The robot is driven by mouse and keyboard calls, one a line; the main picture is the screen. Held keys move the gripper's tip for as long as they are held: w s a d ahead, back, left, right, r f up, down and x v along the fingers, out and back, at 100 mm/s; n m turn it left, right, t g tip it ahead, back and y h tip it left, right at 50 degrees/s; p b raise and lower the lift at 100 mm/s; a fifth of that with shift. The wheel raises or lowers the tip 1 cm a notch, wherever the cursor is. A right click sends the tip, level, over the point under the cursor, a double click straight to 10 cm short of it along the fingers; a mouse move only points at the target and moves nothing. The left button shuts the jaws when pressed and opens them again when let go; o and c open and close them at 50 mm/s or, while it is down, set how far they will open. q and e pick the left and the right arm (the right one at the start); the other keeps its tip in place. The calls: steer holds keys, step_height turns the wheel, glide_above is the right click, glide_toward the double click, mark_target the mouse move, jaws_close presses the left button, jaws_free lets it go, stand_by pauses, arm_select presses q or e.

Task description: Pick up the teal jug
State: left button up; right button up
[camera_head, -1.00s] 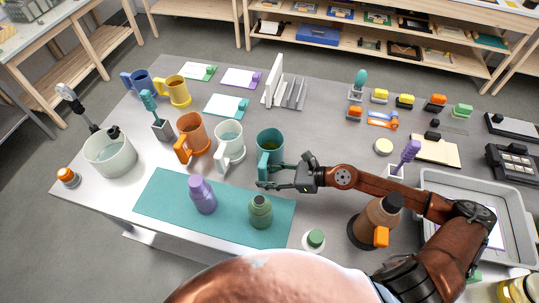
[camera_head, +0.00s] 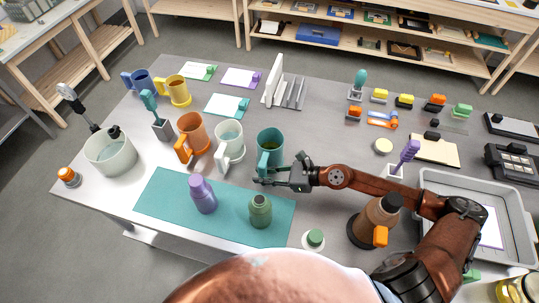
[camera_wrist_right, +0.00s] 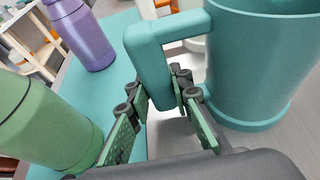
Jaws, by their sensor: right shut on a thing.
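The teal jug (camera_head: 270,144) stands on the grey table, at the right end of a row of jugs. Its handle faces the front of the table. My right gripper (camera_head: 266,176) reaches in from the right and is shut on the handle. In the right wrist view the teal handle (camera_wrist_right: 152,70) runs down between the two fingers (camera_wrist_right: 165,112), and the jug body (camera_wrist_right: 258,65) is at the right. The jug looks upright, with its base on the table. My left gripper is out of view.
White (camera_head: 229,140) and orange (camera_head: 194,132) jugs stand just left of the teal one. A purple bottle (camera_head: 203,196) and green bottle (camera_head: 260,211) stand on the teal mat (camera_head: 160,205) in front. A white rack (camera_head: 275,82) stands behind.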

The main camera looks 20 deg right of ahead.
mark_target(262, 164)
steer(key=shift+r, duration=0.15)
jaws_close()
step_height(262, 164, up, 10)
steer(key=shift+f+p, duration=0.1)
steer(key=shift+p, duration=0.8)
steer(key=shift+o, duration=1.7)
jaws_free()
jaws_close()
